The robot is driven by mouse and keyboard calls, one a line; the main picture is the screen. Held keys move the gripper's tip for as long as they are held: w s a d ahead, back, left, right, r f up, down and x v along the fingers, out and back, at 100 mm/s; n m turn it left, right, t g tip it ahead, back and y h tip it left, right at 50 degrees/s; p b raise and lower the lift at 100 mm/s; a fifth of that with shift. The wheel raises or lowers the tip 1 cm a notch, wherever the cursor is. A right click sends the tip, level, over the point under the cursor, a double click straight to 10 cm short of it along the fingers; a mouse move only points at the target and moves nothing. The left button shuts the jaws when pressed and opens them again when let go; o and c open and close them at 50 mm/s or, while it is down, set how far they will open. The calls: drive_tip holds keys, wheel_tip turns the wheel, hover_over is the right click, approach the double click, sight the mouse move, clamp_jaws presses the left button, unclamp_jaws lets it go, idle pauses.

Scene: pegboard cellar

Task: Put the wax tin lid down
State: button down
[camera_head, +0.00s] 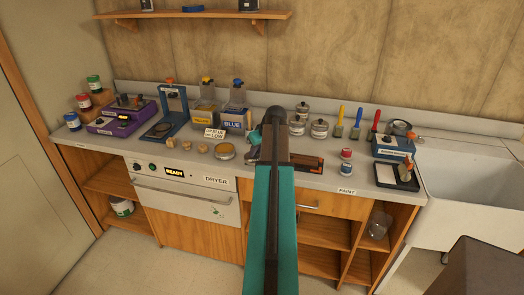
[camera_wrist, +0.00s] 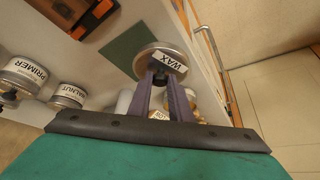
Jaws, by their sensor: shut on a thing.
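The wax tin lid (camera_wrist: 172,62) is a round metal lid with a white WAX label, seen in the wrist view. My gripper (camera_wrist: 163,77) is shut on its knob. A dark green patch (camera_wrist: 132,48) on the pale counter lies beside and partly behind the lid in that view. I cannot tell whether the lid touches the counter. In the head view my gripper (camera_head: 273,128) is over the middle of the counter, and my arm hides much of what is below it. A round tin with an amber top (camera_head: 225,151) stands to its left.
A PRIMER tin (camera_wrist: 24,74) and a WALNUT tin (camera_wrist: 68,95) stand close by in the wrist view. Blue and yellow bottles (camera_head: 236,116) stand behind left.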

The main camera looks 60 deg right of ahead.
drive_tip(key=shift+w+d+f+p, duration=0.15)
drive_tip(key=shift+d+p, duration=0.25)
drive_tip(key=shift+d, duration=0.95)
drive_tip(key=shift+w+d+f+p, duration=0.15)
drive_tip(key=shift+d+p, duration=0.2)
drive_tip(key=shift+d, duration=1)
drive_tip(key=shift+f, duration=0.1)
drive_tip(key=shift+f+p, duration=0.85)
drive_tip(key=shift+f, duration=0.8)
drive_tip(key=shift+f, duration=0.15)
drive_tip(key=c, duration=1.6)
unclamp_jaws()
drive_tip(key=shift+r, duration=0.2)
